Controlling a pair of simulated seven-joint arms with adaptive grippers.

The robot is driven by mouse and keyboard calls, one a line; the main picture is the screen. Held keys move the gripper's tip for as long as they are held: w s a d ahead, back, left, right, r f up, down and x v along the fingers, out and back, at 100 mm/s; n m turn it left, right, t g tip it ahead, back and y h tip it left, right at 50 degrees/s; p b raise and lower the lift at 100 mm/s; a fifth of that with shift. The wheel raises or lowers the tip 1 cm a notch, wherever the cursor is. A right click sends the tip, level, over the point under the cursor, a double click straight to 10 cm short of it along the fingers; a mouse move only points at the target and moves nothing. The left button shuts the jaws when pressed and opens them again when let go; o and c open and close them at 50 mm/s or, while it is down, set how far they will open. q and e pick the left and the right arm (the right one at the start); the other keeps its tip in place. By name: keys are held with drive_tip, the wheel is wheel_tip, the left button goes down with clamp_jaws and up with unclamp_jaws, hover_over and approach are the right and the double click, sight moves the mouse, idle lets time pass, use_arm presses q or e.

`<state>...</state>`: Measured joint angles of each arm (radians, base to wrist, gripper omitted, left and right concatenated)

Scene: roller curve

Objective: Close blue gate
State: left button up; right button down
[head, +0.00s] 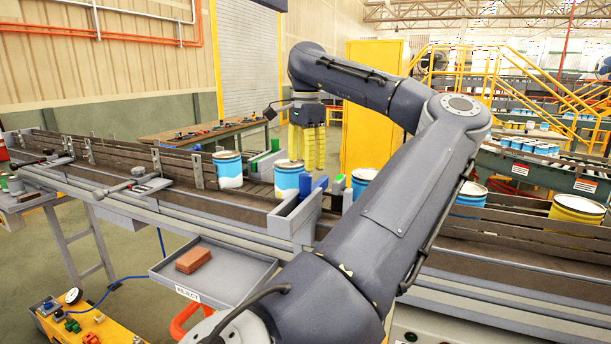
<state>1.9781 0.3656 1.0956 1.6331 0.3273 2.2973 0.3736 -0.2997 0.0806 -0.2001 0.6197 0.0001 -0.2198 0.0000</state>
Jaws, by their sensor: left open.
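The blue gate shows as blue handle pieces (305,186) by grey plates (292,218) at the near side of the conveyor, in the middle of the head view. I cannot tell how far the gate stands open, since my arm hides part of it. My left gripper (307,164) points down with its yellow fingers apart. It appears above and behind the blue handles, near a blue and white can (288,178). It holds nothing that I can see. My right gripper is not in view.
Another can (228,170) stands upstream on the conveyor, left of green-handled plates (275,146). More cans, blue (469,198) and yellow (576,208), stand to the right. A reject tray (228,262) with a brown block (194,260) sits at the front.

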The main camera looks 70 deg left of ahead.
use_arm(q)
wheel_tip(320, 180, up, 6)
drive_tip(key=shift+r, duration=0.2)
idle(0.6)
